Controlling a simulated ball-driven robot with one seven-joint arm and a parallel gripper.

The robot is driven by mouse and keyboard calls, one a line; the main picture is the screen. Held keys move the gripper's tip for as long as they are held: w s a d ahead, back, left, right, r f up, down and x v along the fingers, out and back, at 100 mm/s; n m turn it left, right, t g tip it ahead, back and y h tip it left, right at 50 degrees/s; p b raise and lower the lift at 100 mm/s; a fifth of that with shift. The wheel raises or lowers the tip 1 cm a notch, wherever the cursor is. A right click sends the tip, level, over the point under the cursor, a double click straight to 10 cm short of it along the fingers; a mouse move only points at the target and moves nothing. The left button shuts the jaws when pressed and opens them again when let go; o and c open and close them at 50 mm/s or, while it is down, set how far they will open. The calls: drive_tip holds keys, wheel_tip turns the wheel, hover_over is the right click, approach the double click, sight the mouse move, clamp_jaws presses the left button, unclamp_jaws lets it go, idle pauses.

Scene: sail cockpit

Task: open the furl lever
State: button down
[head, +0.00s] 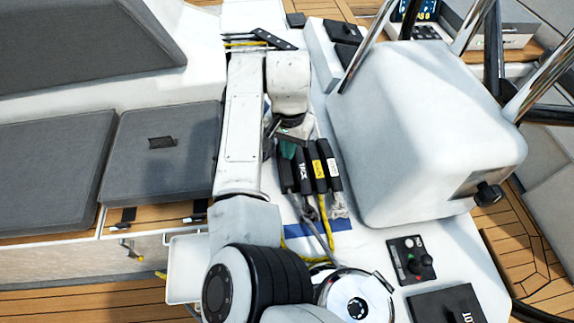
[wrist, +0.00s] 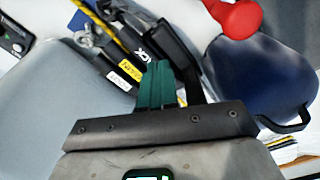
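A row of black clutch levers with white and yellow labels stands on the white deck, with one lever (head: 320,175) clear in the head view. I cannot read which label marks the furl lever. The levers also show in the wrist view, where one carries a yellow label (wrist: 123,80). My gripper (head: 287,150) is at the far end of the row, over the tops of the left levers. In the wrist view its teal fingers (wrist: 156,84) are close together beside a black lever. Whether a lever is between them is hidden.
A white pedestal (head: 425,130) with steel rails stands close on the right. Grey cushions (head: 160,150) lie on the left. A round winch (head: 357,300) and a small control panel (head: 412,259) are nearer. A red knob (wrist: 236,18) shows in the wrist view.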

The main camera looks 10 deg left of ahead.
wheel_tip(320, 180, up, 6)
drive_tip(key=s+p, duration=0.2)
drive_tip(key=p, duration=0.6)
drive_tip(key=shift+d, duration=0.3)
drive_tip(key=shift+s, duration=0.1)
idle(0.4)
